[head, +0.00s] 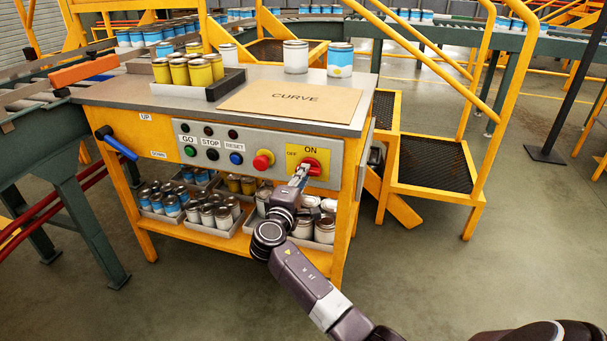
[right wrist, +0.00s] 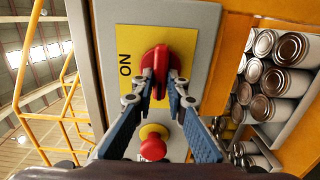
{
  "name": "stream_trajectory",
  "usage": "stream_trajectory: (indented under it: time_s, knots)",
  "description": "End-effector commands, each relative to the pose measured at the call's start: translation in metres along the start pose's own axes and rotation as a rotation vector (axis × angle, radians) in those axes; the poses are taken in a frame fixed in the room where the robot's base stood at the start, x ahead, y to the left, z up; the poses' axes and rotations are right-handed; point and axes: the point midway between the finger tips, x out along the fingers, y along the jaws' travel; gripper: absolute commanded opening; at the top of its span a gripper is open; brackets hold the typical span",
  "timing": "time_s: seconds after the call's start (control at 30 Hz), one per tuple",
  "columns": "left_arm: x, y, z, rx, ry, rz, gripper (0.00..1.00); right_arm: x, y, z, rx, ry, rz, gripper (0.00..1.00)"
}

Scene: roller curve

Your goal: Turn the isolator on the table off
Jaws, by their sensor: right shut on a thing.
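The isolator is a red handle (head: 314,163) on a yellow plate (head: 293,152) at the right end of the table's front panel. The plate reads ON at the top and OFF at the left. My right gripper (head: 301,174) reaches the handle from the front. In the right wrist view, the fingers (right wrist: 157,92) are closed on both sides of the red handle (right wrist: 155,60), and the plate (right wrist: 128,45) shows ON beside it. The handle's exact angle is hard to tell. My left gripper is out of view.
A red button on a yellow base (head: 263,160) sits just left of the isolator. The GO, STOP and RESET buttons (head: 212,154) are farther left. Cans (head: 324,230) fill trays on the shelf below. Yellow steps (head: 433,165) stand at the right.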

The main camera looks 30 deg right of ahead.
Motion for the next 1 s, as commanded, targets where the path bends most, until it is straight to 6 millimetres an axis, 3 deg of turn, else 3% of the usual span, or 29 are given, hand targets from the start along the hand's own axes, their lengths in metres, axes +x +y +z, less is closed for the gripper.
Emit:
stream_trajectory:
  time_s: [0.33,0.37,0.5,0.8,1.0]
  knots:
    - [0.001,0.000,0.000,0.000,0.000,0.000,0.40,-0.001,-0.002,-0.001,-0.008,0.003,-0.002,0.00]
    - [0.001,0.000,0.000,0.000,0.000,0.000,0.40,-0.001,-0.002,-0.001,-0.008,0.003,-0.002,0.16]
    - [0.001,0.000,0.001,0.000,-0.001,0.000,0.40,-0.001,-0.002,-0.001,-0.006,0.002,-0.002,0.30]
    - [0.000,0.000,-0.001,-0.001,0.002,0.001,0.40,-0.002,-0.001,0.000,-0.004,0.001,-0.001,0.30]
    - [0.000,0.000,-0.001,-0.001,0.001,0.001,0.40,-0.027,-0.002,-0.001,-0.003,0.003,-0.002,0.30]
